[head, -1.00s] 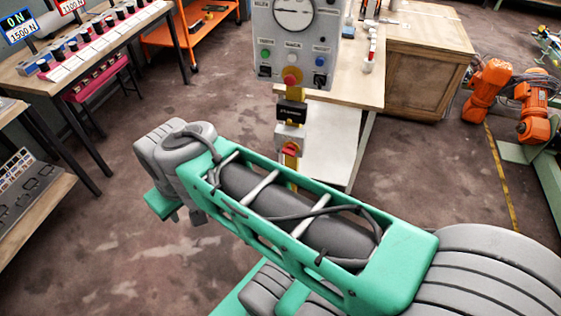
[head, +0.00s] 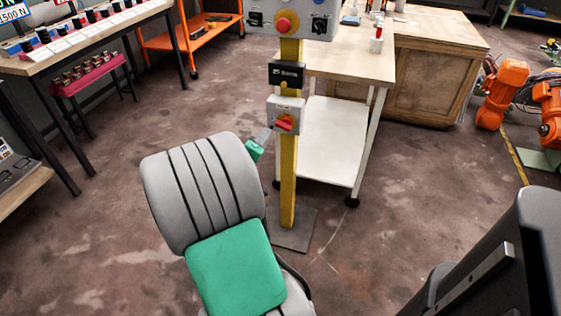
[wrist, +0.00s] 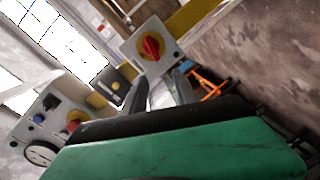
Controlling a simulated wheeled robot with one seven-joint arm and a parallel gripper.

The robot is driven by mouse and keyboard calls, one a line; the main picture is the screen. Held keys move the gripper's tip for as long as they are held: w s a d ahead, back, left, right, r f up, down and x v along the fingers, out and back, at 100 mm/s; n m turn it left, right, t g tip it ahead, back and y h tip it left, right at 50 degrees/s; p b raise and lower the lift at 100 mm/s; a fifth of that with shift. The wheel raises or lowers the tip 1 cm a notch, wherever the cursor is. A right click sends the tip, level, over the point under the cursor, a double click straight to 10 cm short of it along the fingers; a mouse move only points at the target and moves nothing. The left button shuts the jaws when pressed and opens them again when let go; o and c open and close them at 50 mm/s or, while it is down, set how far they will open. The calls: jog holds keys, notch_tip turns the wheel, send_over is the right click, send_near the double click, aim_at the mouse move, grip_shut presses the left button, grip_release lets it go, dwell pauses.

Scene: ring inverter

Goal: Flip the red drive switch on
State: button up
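The red drive switch (head: 284,124) is a red rotary handle on a yellow disc, on a grey box low on the yellow post. In the wrist view the red switch (wrist: 151,46) shows whole, beyond the fingers. My gripper (head: 266,136) is just left of the switch box in the head view, partly hidden behind my grey and green arm link. In the wrist view my gripper (wrist: 161,86) has two dark fingers with a gap between them and nothing in it. The fingertips point toward the switch box and look apart from the handle.
A black labelled box (head: 287,74) and a control panel with a red button (head: 286,22) are above on the same yellow post (head: 289,185). A white-shelved bench (head: 335,140) stands close behind on the right.

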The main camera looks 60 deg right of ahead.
aim_at(283, 128)
jog(key=d, duration=0.3)
jog(key=s+d+f+n+h, duration=0.1)
jog(key=d, duration=0.2)
jog(key=d+f+n+b, duration=0.1)
jog(key=d, duration=0.3)
jog(key=shift+s+f+h, duration=0.25)
jog(key=shift+s+h, duration=0.1)
jog(key=shift+h, duration=0.05)
jog(key=shift+c, duration=0.5)
grip_shut()
